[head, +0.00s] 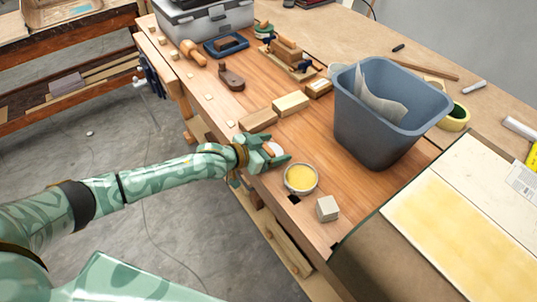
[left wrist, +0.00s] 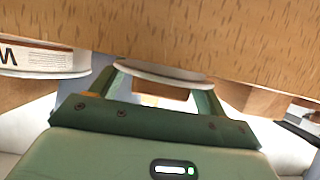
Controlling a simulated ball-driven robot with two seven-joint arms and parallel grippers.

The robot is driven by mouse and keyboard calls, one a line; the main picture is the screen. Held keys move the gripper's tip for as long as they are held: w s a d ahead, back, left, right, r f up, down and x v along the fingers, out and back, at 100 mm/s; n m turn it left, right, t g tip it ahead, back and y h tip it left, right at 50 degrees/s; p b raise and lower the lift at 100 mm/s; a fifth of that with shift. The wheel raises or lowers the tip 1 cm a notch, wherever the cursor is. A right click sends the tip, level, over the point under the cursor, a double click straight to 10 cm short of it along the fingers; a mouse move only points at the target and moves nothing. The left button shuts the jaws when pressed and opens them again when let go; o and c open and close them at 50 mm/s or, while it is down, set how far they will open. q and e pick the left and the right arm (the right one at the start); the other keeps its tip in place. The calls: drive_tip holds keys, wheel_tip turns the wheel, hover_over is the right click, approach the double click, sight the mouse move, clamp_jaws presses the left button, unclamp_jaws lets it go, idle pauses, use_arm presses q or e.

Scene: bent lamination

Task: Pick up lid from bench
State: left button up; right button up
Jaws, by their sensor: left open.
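The lid (head: 274,149) is a small white disc at the near edge of the wooden bench (head: 300,135). My left gripper (head: 277,151) is open around it, with one finger on each side. In the left wrist view the lid (left wrist: 160,74) shows as a thin pale disc between the tips of the open gripper (left wrist: 163,80). I cannot tell whether the fingers touch it. A round tin (head: 300,180) with yellow contents stands open just right of the gripper; its labelled side (left wrist: 38,60) shows in the left wrist view. My right gripper is not in view.
A grey block (head: 327,208) sits right of the tin. A blue-grey bin (head: 385,120) stands behind it. Wooden blocks (head: 291,103) lie behind the gripper. Planes, a mallet (head: 193,52) and a grey toolbox (head: 205,20) are farther back.

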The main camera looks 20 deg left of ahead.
use_arm(q)
drive_tip(key=shift+r, duration=0.1)
drive_tip(key=shift+c, duration=0.5)
drive_tip(key=c, duration=0.9)
drive_tip(key=shift+c, duration=0.2)
